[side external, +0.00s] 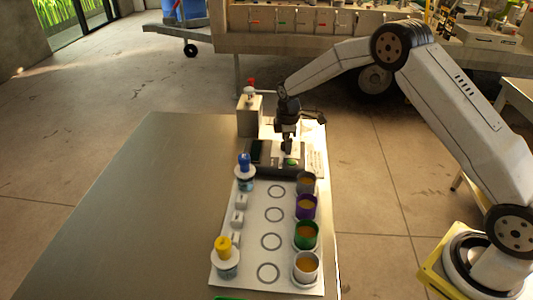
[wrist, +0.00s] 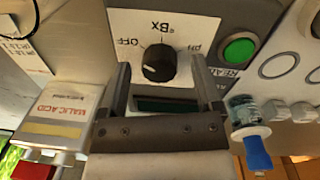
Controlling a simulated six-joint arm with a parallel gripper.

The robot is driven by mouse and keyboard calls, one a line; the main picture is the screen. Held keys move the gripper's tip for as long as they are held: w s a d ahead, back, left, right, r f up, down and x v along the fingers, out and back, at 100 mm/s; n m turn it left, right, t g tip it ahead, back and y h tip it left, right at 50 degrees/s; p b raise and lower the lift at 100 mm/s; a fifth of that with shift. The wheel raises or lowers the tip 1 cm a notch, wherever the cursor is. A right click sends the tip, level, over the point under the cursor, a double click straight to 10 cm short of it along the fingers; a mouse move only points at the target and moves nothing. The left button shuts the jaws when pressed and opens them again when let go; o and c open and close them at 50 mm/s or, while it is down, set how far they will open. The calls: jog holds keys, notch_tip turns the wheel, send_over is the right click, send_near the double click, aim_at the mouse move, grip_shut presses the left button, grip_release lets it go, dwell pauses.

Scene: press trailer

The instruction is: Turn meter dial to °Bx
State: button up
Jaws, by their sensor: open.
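The meter (side external: 262,160) is a dark box with a pale face at the far end of the white board in the side view. In the wrist view its white panel (wrist: 189,27) carries the labels OFF, °Bx and pH around a black dial (wrist: 158,63). My gripper (wrist: 160,66) is open, with one finger on each side of the dial and a gap at both sides. In the side view my gripper (side external: 287,147) points down over the meter and hides the dial.
A green button (wrist: 238,50) sits beside the dial panel. A malic acid box (wrist: 62,108) stands on the meter's other side. Several cups, including a purple one (side external: 306,207), a blue-topped bottle (side external: 245,175) and a yellow-topped bottle (side external: 226,262) stand on the board. The table's left side is clear.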

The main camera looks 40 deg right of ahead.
grip_shut()
dwell(0.3)
jog(key=shift+m, duration=0.4)
jog(key=m, duration=1.1)
jog(key=shift+a, duration=0.1)
dwell(0.4)
grip_release()
